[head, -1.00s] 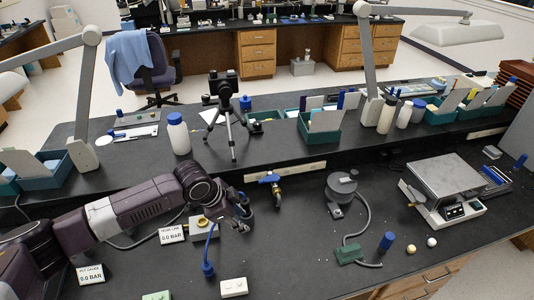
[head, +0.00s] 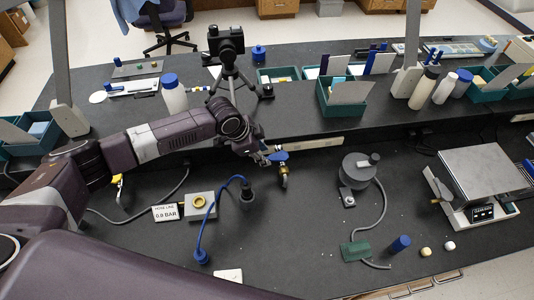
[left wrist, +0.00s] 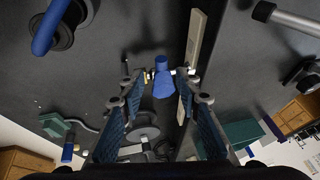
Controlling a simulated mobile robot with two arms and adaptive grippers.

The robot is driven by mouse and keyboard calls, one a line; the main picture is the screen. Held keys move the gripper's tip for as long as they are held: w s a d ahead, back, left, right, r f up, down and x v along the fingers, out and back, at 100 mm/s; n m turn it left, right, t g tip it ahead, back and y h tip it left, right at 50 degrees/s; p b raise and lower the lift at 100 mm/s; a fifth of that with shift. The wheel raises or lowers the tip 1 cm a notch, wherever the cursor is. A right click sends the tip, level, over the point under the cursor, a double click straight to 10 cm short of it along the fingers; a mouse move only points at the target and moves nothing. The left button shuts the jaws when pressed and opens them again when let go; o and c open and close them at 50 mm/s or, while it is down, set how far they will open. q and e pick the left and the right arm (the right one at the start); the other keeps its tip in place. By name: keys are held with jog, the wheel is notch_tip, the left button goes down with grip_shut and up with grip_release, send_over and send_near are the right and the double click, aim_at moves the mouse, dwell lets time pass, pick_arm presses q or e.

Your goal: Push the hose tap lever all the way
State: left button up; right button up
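The hose tap has a blue lever (head: 278,156) and a brass body (head: 283,178) at the front of the raised shelf. In the left wrist view the lever (left wrist: 162,82) lies ahead, between the two finger lines, with brass fittings beside it. My left gripper (head: 266,153) is at the tap, close to the lever's left end. Its fingers (left wrist: 162,95) are spread wide and hold nothing. I cannot tell whether a finger touches the lever. The hose line gauge (head: 166,213) reads 0.0 BAR. My right gripper is not in view.
A grey round device (head: 359,167) and a balance (head: 480,180) are to the right. Clear bench lies in between.

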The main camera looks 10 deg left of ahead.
aim_at(269, 158)
pick_arm(q)
jog(key=x, duration=0.3)
jog(key=shift+w+f, duration=0.2)
jog(key=shift+c, duration=0.3)
grip_shut()
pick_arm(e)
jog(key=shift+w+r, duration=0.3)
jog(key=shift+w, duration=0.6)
